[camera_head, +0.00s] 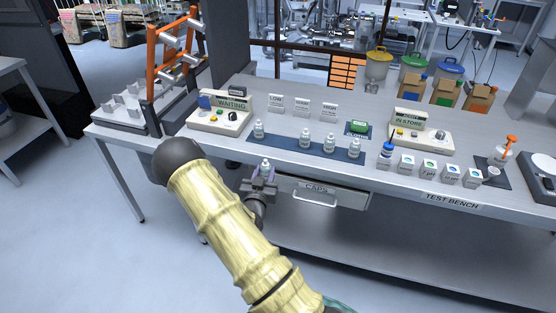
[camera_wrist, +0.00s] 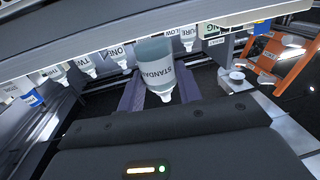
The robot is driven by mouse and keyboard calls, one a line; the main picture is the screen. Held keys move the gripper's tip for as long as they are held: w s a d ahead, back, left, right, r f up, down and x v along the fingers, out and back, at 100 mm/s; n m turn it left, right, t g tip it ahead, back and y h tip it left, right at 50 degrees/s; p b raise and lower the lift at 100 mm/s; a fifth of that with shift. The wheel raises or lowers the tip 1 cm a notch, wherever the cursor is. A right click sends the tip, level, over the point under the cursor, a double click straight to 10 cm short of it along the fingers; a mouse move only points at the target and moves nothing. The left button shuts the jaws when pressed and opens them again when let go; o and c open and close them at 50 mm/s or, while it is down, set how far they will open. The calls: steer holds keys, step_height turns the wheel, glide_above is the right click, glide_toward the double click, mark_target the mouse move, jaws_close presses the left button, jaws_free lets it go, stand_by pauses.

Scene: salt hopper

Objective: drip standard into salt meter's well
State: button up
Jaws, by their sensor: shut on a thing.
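My gripper (camera_head: 262,184) is shut on a small white dropper bottle (camera_head: 266,168), held upright in front of the bench edge, above the drawer. In the wrist view, which is upside down, this bottle (camera_wrist: 155,68) reads STANDARD. Its bare-looking nozzle points the same way as the other bottles' tips, and a purple finger lies on each side. I cannot tell surely which device is the salt meter. No well is clearly visible.
Several similar bottles (camera_head: 330,143) stand on a blue mat (camera_head: 283,144) behind the gripper. A WAITING panel (camera_head: 222,116) is left, an IN STORE panel (camera_head: 421,129) right. An orange rack (camera_head: 165,60) stands far left. The CAPS drawer (camera_head: 318,191) is below the bench top.

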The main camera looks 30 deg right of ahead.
steer(key=s+a+f+n+t+y, duration=0.2)
steer(key=a+f+y, duration=0.4)
steer(key=a, duration=0.3)
steer(key=s+a+f+n+t+y, duration=0.2)
steer(key=s+a+f+n+y, duration=0.3)
steer(key=a+f, duration=0.4)
steer(key=shift+s+a+n+t+y, duration=0.2)
steer(key=shift+a+n+t+y, duration=0.1)
steer(key=shift+n+y, duration=0.3)
